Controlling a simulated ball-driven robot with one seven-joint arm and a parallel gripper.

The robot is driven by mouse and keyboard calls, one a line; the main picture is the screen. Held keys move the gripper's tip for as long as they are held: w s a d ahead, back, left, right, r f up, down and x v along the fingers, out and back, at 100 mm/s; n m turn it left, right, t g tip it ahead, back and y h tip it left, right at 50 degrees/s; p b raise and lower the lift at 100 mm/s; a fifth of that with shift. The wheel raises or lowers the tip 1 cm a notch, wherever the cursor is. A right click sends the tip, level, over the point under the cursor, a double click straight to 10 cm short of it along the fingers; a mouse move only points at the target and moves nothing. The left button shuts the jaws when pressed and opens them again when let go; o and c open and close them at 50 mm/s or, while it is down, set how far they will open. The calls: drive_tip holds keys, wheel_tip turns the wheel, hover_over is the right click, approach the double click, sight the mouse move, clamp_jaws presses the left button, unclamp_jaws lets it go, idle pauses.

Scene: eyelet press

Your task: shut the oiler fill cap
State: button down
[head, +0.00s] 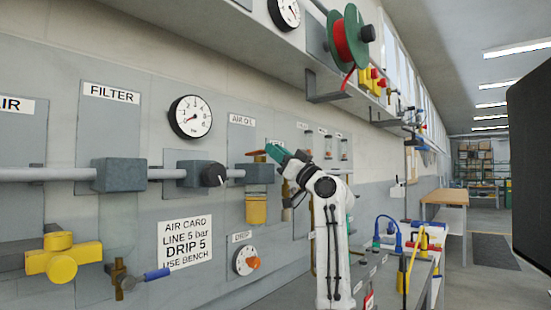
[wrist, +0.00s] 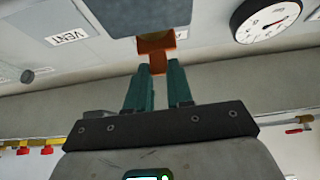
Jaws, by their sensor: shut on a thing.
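The oiler in the head view has a grey body (head: 259,174) on the pipe under the AIR OIL label, with an amber bowl (head: 256,211) below. Its orange-brown fill cap (head: 257,153) shows just above the body. My gripper (head: 272,152) reaches in from the right at the cap's height. In the wrist view the teal fingers of my gripper (wrist: 158,70) are shut on the orange cap (wrist: 157,42), beside the dark grey oiler body (wrist: 140,14). The fingers hide part of the cap. I cannot tell how far it stands open.
A black knob (head: 214,174) and a round gauge (head: 190,116) are left of the oiler. A drip dial (head: 246,260) is below it. A shelf with a red and green reel (head: 349,40) overhangs above. A bench with hoses (head: 405,258) is at right.

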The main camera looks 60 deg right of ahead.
drive_tip(key=shift+w+d+f+b, duration=0.1)
drive_tip(key=shift+f+b, duration=0.4)
drive_tip(key=shift+f, duration=0.6)
drive_tip(key=shift+w+f, duration=0.1)
drive_tip(key=shift+f, duration=0.05)
drive_tip(key=c, duration=1.3)
unclamp_jaws()
drive_tip(key=shift+w, duration=0.1)
drive_tip(key=o, duration=0.3)
drive_tip(key=shift+r, duration=0.2)
drive_tip(key=shift+s, duration=0.2)
